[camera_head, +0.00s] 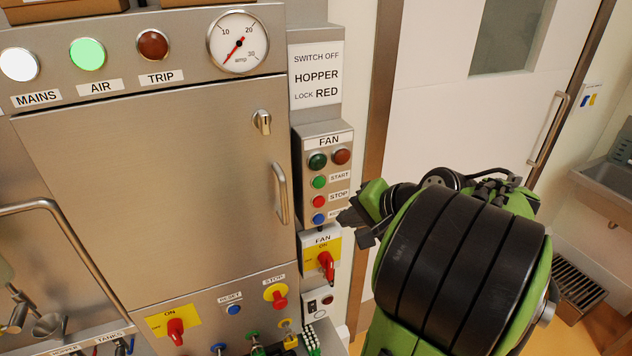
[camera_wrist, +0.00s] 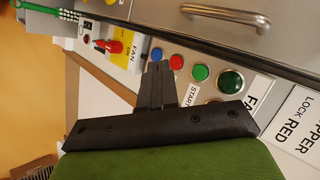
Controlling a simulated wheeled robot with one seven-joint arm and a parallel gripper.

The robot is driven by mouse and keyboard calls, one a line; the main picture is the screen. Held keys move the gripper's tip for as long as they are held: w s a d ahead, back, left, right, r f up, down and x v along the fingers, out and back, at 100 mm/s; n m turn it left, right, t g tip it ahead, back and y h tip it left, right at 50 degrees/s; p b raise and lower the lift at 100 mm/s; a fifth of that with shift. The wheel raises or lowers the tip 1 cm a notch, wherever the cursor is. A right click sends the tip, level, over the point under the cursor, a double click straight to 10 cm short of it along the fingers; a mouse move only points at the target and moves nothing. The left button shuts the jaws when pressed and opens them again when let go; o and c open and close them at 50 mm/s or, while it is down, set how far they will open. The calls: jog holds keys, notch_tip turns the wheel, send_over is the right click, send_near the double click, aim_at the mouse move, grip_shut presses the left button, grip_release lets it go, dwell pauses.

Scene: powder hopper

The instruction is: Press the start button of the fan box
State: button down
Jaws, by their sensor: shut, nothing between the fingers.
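The grey fan box (camera_head: 329,133) hangs on the panel's right side. Its green start button (camera_head: 319,182) sits below two dark round lamps and above the red stop button (camera_head: 319,201) and a blue button (camera_head: 319,218). In the wrist view the start button (camera_wrist: 200,73) lies to the right of the red button (camera_wrist: 176,61) and the blue button (camera_wrist: 156,54). My gripper (camera_head: 346,219) is shut and empty, right of the box's lower part, lower than the start button. In the wrist view its fingertips (camera_wrist: 159,67) appear by the blue and red buttons; contact cannot be told.
Below the box is a fan switch (camera_head: 326,266) with a red handle on yellow. A cabinet door handle (camera_head: 280,193) sticks out to the left. A sign about the hopper (camera_head: 316,76) is above. A white door (camera_head: 450,110) stands behind my arm.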

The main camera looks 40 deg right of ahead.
jog(key=w+p, duration=0.1)
jog(key=w, duration=0.1)
jog(key=w+d+p, duration=0.1)
jog(key=w, duration=0.2)
jog(key=w+d+p, duration=0.1)
jog(key=w, duration=0.2)
jog(key=shift+w+d, duration=0.15)
jog(key=shift+d, duration=0.05)
jog(key=shift+w, duration=0.1)
dwell(1.6)
jog(key=shift+w+d, duration=0.1)
jog(key=shift+w, duration=0.2)
jog(key=shift+w+d+p, duration=0.1)
jog(key=shift+w+p, duration=0.25)
jog(key=shift+p, duration=0.2)
dwell(0.4)
jog(key=shift+s, duration=0.1)
jog(key=shift+s+a+b, duration=0.25)
jog(key=shift+s+b, duration=0.1)
jog(key=shift+s, duration=0.35)
jog(key=shift+s+a+b, duration=0.25)
jog(key=shift+s, duration=0.55)
jog(key=shift+s+a+b, duration=0.2)
jog(key=shift+s+b, duration=0.05)
jog(key=shift+s, duration=0.5)
jog(key=shift+s+a+b, duration=0.25)
jog(key=shift+s, duration=0.55)
